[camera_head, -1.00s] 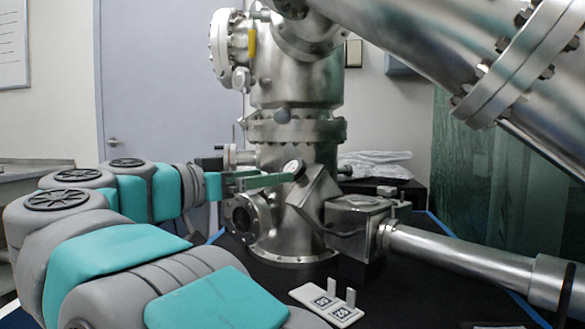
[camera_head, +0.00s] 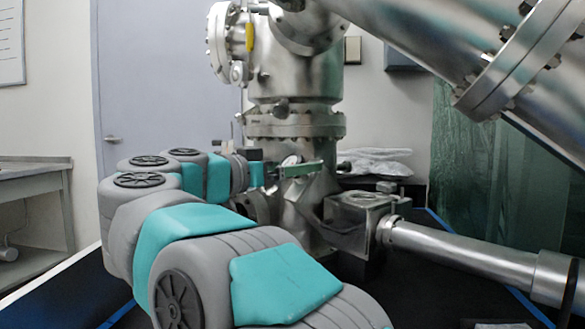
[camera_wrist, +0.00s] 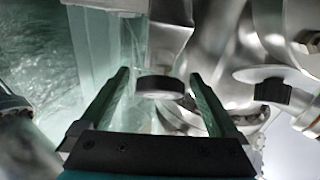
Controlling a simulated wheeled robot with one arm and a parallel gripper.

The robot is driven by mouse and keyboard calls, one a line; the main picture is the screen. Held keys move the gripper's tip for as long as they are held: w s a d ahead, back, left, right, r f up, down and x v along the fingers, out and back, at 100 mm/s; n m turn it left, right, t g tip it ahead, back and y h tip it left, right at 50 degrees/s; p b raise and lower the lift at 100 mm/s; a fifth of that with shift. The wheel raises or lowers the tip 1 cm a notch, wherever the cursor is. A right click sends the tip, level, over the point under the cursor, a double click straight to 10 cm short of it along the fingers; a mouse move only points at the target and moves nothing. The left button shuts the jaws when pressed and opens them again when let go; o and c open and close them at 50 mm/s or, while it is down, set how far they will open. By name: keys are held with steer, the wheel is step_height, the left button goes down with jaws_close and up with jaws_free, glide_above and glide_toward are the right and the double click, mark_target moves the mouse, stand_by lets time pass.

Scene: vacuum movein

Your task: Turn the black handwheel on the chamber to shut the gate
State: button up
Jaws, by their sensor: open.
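A round black wheel with a pale face (camera_wrist: 161,88), which looks like the handwheel, shows in the wrist view between my two green fingers, near their tips. Whether the fingers touch it or how deep it sits between them, I cannot tell. My gripper (camera_wrist: 160,74) is open, with gaps on both sides of the wheel. In the head view my gripper (camera_head: 318,168) reaches across the front of the lower steel chamber (camera_head: 293,127). A pale round face (camera_head: 290,161) shows just behind the fingers. My arm hides the chamber's lower left side.
A second black knob (camera_wrist: 262,91) by a silver disc is right of my fingers in the wrist view. A steel box (camera_head: 365,215) and long tube (camera_head: 465,250) stand right of my arm. A large flanged pipe (camera_head: 470,60) slants overhead. A sink (camera_head: 35,172) is at far left.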

steer(key=shift+c, duration=0.3)
steer(key=c, duration=1.3)
steer(key=shift+r+m+p, duration=0.1)
steer(key=shift+m+p, duration=0.3)
steer(key=shift+p, duration=0.15)
steer(key=m+g+p, duration=0.1)
steer(key=m+g+h+p, duration=0.1)
steer(key=shift+a+r+m+h, duration=0.1)
steer(key=shift+r+m+h, duration=0.1)
steer(key=shift+m+h, duration=0.1)
steer(key=shift+f+m+g+p, duration=0.1)
steer(key=shift+m+g+p, duration=0.3)
steer(key=shift+m+p, duration=0.25)
steer(key=shift+f+m+g+h+p, duration=0.15)
steer(key=shift+m+g+h+p, duration=0.45)
steer(key=shift+m+g, duration=0.75)
steer(key=shift+m, duration=0.5)
steer(key=shift+m+g+b, duration=0.4)
steer(key=shift+m+g, duration=0.65)
steer(key=shift+m, duration=0.15)
